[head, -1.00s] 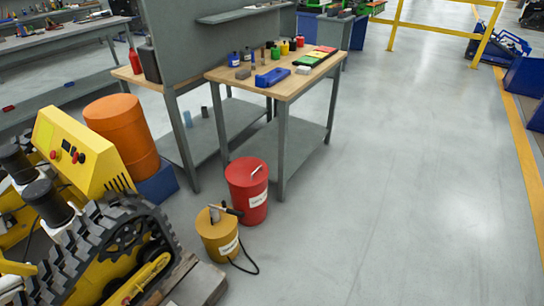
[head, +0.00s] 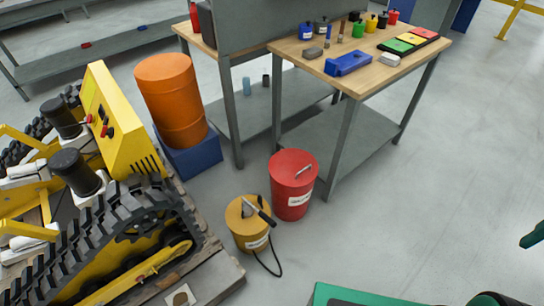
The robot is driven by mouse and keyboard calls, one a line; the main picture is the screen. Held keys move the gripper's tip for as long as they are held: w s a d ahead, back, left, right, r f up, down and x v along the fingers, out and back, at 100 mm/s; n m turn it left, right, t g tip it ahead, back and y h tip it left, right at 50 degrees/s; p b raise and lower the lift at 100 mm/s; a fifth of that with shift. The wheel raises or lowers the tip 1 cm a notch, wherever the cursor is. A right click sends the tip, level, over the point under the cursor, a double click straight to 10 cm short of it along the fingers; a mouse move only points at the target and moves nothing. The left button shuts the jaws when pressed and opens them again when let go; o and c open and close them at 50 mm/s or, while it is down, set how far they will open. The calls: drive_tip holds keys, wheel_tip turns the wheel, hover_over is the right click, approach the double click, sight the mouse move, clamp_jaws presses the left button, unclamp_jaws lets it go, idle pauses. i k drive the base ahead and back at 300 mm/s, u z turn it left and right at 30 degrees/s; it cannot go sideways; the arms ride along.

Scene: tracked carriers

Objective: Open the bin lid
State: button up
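A red cylindrical bin (head: 291,201) with a white label stands upright on the floor, in front of the workbench. Its red lid (head: 287,162) with a pale bar handle (head: 303,170) sits flat on top, closed. My gripper is not in view. Green and black shapes at the bottom right edge are cut off, and I cannot tell whether a gripper is among them.
A yellow can (head: 249,228) with a black hose stands left of the bin, close to it. A yellow tracked machine (head: 127,120) and an orange drum (head: 172,103) are further left. The workbench (head: 365,75) stands behind.

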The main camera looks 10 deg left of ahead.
sight(291, 168)
drive_tip(key=u, duration=0.55)
drive_tip(key=i, duration=0.85)
drive_tip(key=u, duration=0.55)
